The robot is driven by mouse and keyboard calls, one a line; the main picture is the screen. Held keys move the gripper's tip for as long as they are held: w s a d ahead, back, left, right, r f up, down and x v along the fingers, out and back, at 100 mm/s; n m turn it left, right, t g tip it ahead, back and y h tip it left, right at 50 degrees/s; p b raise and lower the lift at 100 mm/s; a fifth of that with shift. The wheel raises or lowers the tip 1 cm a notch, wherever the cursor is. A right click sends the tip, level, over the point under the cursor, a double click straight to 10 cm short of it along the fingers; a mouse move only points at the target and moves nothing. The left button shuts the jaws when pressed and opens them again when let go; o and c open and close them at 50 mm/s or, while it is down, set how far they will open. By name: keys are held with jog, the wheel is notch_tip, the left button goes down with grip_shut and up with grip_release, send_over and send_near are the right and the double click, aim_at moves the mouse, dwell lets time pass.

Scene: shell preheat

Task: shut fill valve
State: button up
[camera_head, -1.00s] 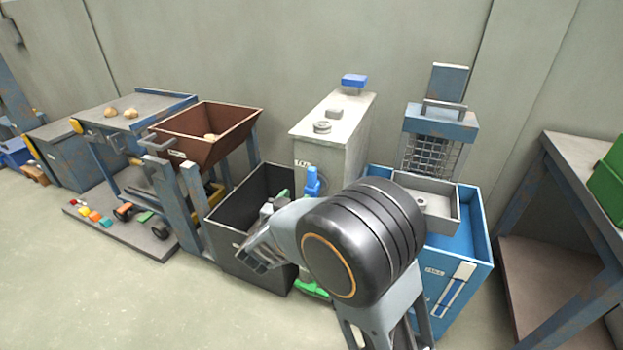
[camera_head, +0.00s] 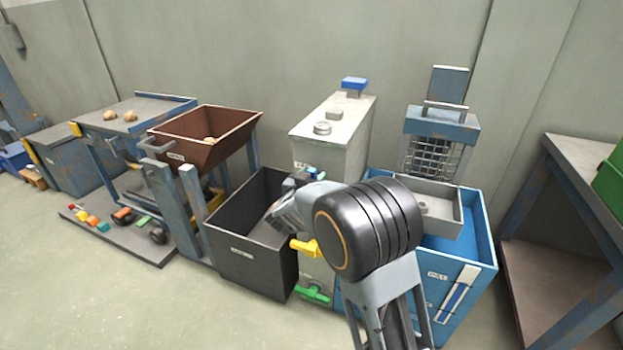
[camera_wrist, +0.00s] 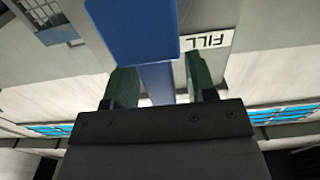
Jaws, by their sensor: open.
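The blue fill valve handle (camera_wrist: 132,30) fills the upper middle of the wrist view, beside a white FILL label (camera_wrist: 207,41) that reads upside down. My gripper (camera_wrist: 160,84) is open, with its two greenish fingers on either side of the handle's narrower blue part. A small gap shows at the right finger; I cannot tell whether the left finger touches. In the head view only a bit of the blue handle (camera_head: 312,171) shows on the front of the grey tank (camera_head: 335,135). My arm and gripper hide the rest.
A yellow handle (camera_head: 305,247) and a green handle (camera_head: 313,294) sit lower on the tank front. A black bin (camera_head: 250,255) stands close on the left, a blue tub (camera_head: 478,225) with a grey tray (camera_head: 450,210) on the right. The floor in front is clear.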

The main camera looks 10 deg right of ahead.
jog(key=shift+c, duration=0.3)
grip_shut()
